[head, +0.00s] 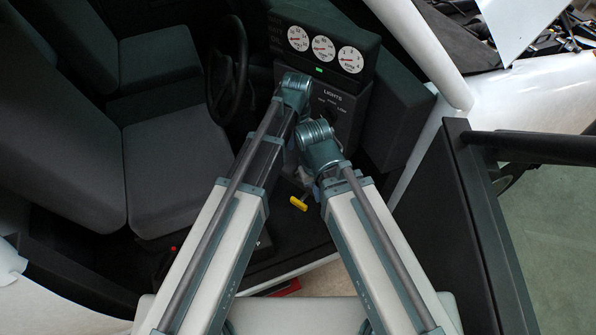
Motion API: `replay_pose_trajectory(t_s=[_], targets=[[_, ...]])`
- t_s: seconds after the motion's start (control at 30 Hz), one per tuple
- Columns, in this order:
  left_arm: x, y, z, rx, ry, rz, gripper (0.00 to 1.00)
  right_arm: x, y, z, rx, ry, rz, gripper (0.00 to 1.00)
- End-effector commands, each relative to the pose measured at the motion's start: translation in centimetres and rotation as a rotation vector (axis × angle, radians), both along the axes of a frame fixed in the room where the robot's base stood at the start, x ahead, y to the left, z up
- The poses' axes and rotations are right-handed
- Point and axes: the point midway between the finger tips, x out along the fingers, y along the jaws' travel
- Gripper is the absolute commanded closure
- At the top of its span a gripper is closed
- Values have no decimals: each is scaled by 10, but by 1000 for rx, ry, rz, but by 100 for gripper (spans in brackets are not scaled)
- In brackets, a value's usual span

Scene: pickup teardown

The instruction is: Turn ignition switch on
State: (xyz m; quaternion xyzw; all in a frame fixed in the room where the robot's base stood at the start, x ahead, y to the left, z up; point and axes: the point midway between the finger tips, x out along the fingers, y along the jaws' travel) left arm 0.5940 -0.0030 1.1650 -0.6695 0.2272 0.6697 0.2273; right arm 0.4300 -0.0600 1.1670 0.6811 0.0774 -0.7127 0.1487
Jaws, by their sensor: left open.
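A dark dash panel marked LIGHTS (338,98) sits below the gauges. A small yellow handle-like piece (299,203) shows lower down, between my two arms. I cannot tell for certain which part is the ignition switch. My left arm reaches up to the dash, and its wrist overlaps the left edge of the panel. My left gripper (302,178) is open and mostly hidden among the arm links, above the yellow piece. Contact with anything cannot be seen. My right arm ends just right of it, and its fingers are hidden behind its own wrist.
The gauge cluster (324,48) has a lit green light below it. The steering wheel (228,70) and grey seat (176,165) are to the left. The white door pillar (425,50) and dark open door (485,215) bound the right. My arms are close together.

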Motion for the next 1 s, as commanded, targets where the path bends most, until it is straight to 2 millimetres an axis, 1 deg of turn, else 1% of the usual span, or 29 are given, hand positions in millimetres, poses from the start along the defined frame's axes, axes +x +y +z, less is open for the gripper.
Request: replay_pose_trajectory(t_s=[0.03,0.6,0.7,0.83,1.0], targets=[[0,0,-13,0,0,0,55,0,0,-13,0,0,1,100],[0,0,-94,0,0,0,55,1,0,-94,-1,-3,2,100],[0,0,-107,0,0,0,55,1,0,-107,-1,-3,5,100],[0,0,-116,0,0,0,55,1,0,-116,-2,-3,8,100],[0,0,-117,0,0,0,55,1,0,-117,-2,-2,10,100]])
